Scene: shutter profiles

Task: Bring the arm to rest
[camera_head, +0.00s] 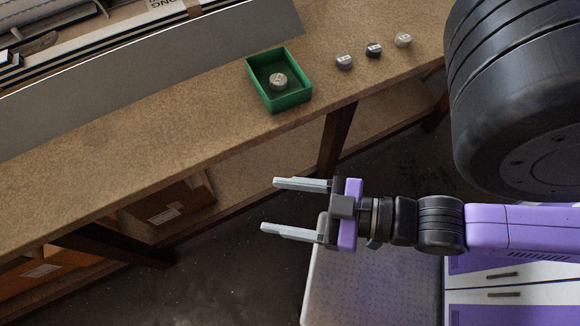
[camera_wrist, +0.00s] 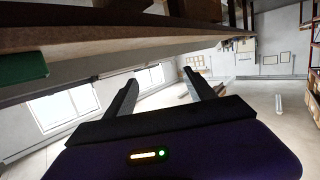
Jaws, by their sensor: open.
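My gripper (camera_head: 270,205) is open, with nothing between its fingers. In the head view it points left, in front of the workbench (camera_head: 190,118) and apart from it. In the wrist view the two dark fingers of my gripper (camera_wrist: 162,80) are spread, with the room behind them. My arm (camera_head: 490,226) comes in from the right.
A green tray (camera_head: 285,104) on the bench holds a small round metal part (camera_head: 278,81). Three similar parts, grey (camera_head: 344,62), dark (camera_head: 374,50) and pale (camera_head: 403,40), stand in a row right of it. Cardboard boxes (camera_head: 165,204) lie beneath the bench.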

